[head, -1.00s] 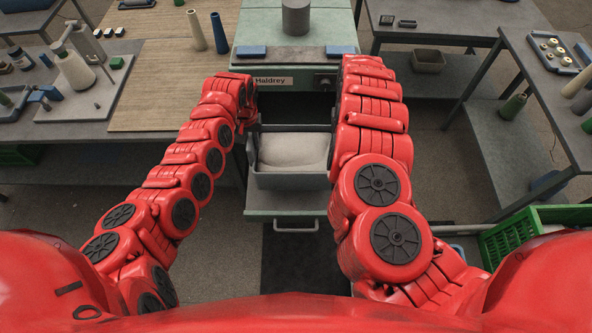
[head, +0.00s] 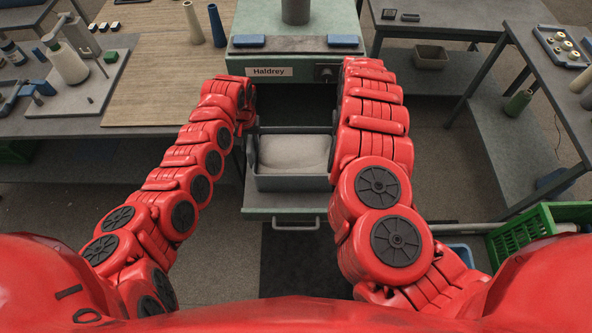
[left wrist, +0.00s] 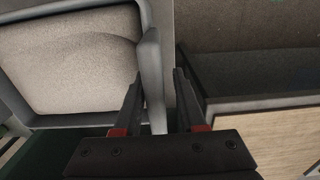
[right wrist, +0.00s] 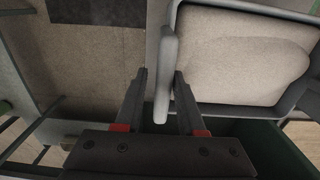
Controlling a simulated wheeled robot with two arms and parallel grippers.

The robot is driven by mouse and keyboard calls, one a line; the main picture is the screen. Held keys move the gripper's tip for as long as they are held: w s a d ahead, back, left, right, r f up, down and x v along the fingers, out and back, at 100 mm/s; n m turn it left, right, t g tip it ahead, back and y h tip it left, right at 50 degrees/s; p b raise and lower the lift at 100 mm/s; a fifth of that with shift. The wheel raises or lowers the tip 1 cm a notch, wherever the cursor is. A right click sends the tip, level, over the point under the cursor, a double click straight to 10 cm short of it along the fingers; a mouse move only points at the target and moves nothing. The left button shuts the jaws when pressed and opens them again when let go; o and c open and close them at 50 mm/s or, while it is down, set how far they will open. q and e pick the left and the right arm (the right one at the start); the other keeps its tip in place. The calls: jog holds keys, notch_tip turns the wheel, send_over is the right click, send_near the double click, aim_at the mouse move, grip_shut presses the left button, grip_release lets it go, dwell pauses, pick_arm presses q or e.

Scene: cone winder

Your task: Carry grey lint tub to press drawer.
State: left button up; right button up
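The grey lint tub (head: 291,183), with a pale lint mass (head: 294,152) in it, is level between my two arms in the head view. It is over the pulled-out press drawer (head: 284,202) below the Haldrey machine. My left gripper (left wrist: 157,98) straddles one side wall of the tub, which shows between its fingers in the left wrist view. My right gripper (right wrist: 161,98) straddles the opposite wall in the right wrist view.
The green machine (head: 350,73) with the Haldrey label stands directly behind the tub. A wooden table (head: 150,85) is at left and grey tables (head: 395,20) are at right. A green crate (head: 520,235) is on the floor at right.

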pick_arm(q)
jog(key=shift+o, duration=0.7)
jog(key=shift+d+r, duration=0.1)
pick_arm(e)
jog(key=shift+o, duration=0.7)
jog(key=shift+a+r, duration=0.1)
pick_arm(q)
jog(key=shift+d, duration=0.1)
jog(key=shift+r, duration=0.15)
pick_arm(e)
jog(key=shift+a, duration=0.1)
pick_arm(q)
notch_tip(320, 180, up, 11)
jog(key=shift+r, duration=0.3)
pick_arm(e)
jog(key=shift+r, duration=0.15)
notch_tip(320, 180, up, 9)
jog(key=shift+w+a+r, duration=0.1)
jog(key=shift+a+r, duration=0.05)
jog(key=shift+d+r, duration=0.2)
jog(key=shift+r, duration=0.95)
